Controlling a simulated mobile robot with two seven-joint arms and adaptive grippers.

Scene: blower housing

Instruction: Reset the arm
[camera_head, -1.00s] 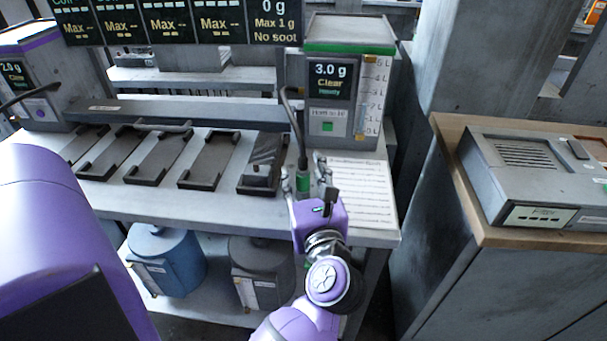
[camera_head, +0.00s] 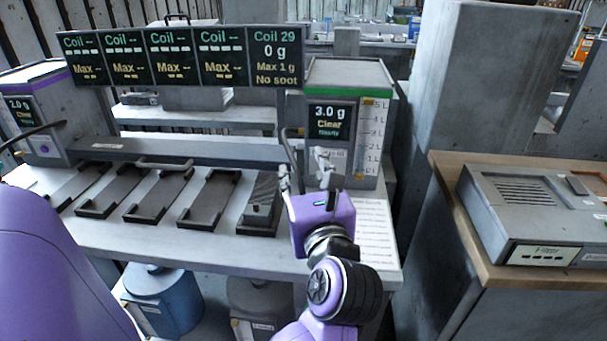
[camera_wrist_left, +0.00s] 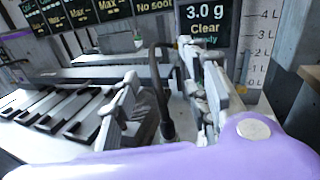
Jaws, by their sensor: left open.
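My left gripper (camera_head: 304,176), with grey fingers on a purple body, points up and away in front of the right-hand 3.0 g unit (camera_head: 345,117). Its fingers stand apart and nothing is gripped between them. In the left wrist view the open fingers (camera_wrist_left: 165,105) frame a dark curved hose (camera_wrist_left: 160,88), which runs down beyond them. Part of this hose (camera_head: 290,150) shows behind the gripper in the head view; its lower end is hidden. A purple arm link of mine fills the left edge. My right gripper is not in view.
The bench (camera_head: 130,235) carries a row of dark cradles; a ribbed dark block (camera_head: 262,200) sits in the rightmost. A printed sheet (camera_head: 372,225) lies right of the gripper. Coil screens (camera_head: 190,57) hang behind. A grey filter box (camera_head: 530,215) stands on the right-hand cabinet.

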